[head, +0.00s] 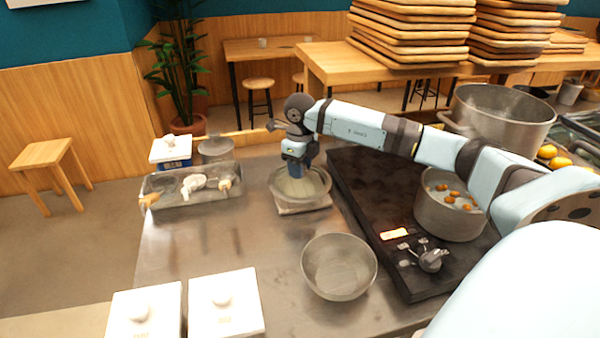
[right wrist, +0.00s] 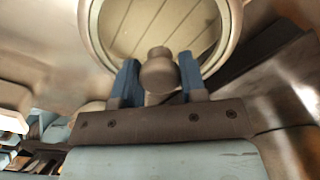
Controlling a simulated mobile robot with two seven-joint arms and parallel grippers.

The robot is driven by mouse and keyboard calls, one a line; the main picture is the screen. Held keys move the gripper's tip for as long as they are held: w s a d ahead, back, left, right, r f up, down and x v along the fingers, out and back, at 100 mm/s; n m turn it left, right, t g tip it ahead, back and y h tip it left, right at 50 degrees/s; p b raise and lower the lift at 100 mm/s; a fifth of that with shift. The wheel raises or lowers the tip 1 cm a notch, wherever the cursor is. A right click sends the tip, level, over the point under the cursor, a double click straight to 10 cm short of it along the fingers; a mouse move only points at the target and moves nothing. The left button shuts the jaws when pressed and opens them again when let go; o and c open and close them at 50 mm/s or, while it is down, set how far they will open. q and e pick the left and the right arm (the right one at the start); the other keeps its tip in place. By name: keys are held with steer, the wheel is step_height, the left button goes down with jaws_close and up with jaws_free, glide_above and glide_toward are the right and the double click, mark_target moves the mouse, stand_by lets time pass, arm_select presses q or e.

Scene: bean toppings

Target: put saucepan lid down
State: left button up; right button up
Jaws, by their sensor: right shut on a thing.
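My right gripper (head: 297,158) points down over the counter, left of the stove. In the right wrist view its blue fingers (right wrist: 158,82) are closed on the dark round knob (right wrist: 159,72) of the lid. The round lid (head: 314,190) has a pale rim, and in the right wrist view the see-through lid (right wrist: 120,25) shows slats beneath it. A flat square board (head: 303,209) lies under the lid. I cannot tell if lid and board touch. The open saucepan (head: 433,217) stands on the stove with several orange-brown pieces inside. My left gripper is not in view.
A metal bowl (head: 339,267) stands in front of the lid. The black stove (head: 365,205) is to its right, with a large pot (head: 500,120) behind. A condiment tray (head: 190,196) sits left. Two white-lidded boxes (head: 226,305) stand at the front. Counter (head: 205,248) between them is clear.

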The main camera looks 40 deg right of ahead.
steer(key=shift+f, duration=0.95)
steer(key=shift+f, duration=0.2)
steer(key=o, duration=1.1)
steer(key=shift+c, duration=0.2)
steer(key=shift+r, duration=0.15)
step_height(320, 180, up, 12)
steer(key=shift+r+p, duration=0.1)
steer(key=shift+p, duration=0.2)
